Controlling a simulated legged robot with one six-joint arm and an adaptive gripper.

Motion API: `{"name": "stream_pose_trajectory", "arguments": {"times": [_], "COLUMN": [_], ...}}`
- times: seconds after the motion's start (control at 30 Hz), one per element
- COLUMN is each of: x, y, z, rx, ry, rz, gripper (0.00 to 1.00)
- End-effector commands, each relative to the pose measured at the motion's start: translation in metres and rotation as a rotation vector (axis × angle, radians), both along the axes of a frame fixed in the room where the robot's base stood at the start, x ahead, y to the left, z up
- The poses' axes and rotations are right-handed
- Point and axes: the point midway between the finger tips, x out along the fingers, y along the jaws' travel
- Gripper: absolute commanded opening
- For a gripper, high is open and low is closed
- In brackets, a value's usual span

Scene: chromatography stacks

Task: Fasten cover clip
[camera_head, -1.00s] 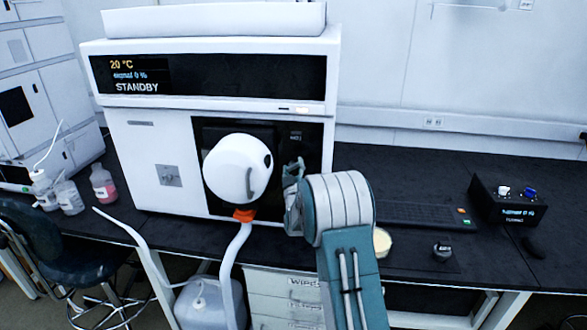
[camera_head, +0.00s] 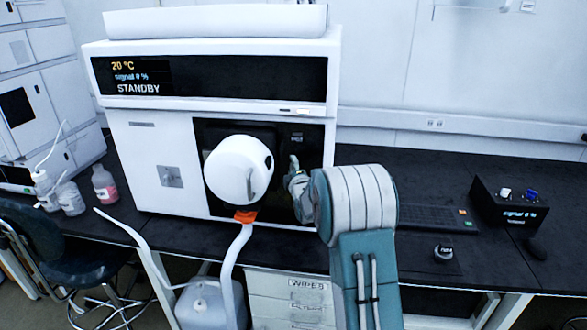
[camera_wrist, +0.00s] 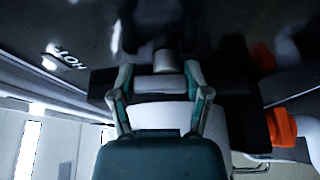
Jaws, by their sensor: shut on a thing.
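A white instrument (camera_head: 160,190) reading STANDBY has a dark recess in its front. The round white cover-like part (camera_head: 237,172) stands out from the recess, with a grey handle-like piece on its face. My gripper (camera_head: 297,178) is at the right side of the recess, just right of the round part and apart from it. In the wrist view my gripper (camera_wrist: 160,80) is shut on a small grey piece (camera_wrist: 165,60), which appears to be the clip. It lies close against a dark surface. The dim light and fingers hide its exact seating.
An orange collar (camera_head: 245,216) and white hose hang below the round part; the collar shows in the wrist view (camera_wrist: 281,127). A HOT label (camera_wrist: 68,58) is on the dark surface. A keyboard (camera_head: 432,217) and black control box (camera_head: 508,203) stand right.

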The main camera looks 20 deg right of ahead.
Motion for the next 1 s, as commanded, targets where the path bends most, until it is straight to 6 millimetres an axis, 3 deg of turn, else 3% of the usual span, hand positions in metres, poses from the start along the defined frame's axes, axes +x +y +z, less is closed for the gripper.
{"name": "stream_pose_trajectory", "arguments": {"times": [0.77, 0.8, 0.87, 1.0], "x": [0.0006, 0.0005, 0.0005, 0.0004], "y": [0.0037, 0.0037, 0.0036, 0.0027], "z": [-0.0059, -0.0060, -0.0060, -0.0042], "rx": [-0.091, -0.091, -0.090, -0.090], "ry": [0.074, 0.074, 0.074, 0.070], "rz": [0.006, 0.006, 0.006, 0.004], "gripper": [0.14, 0.71, 0.97, 0.97]}}
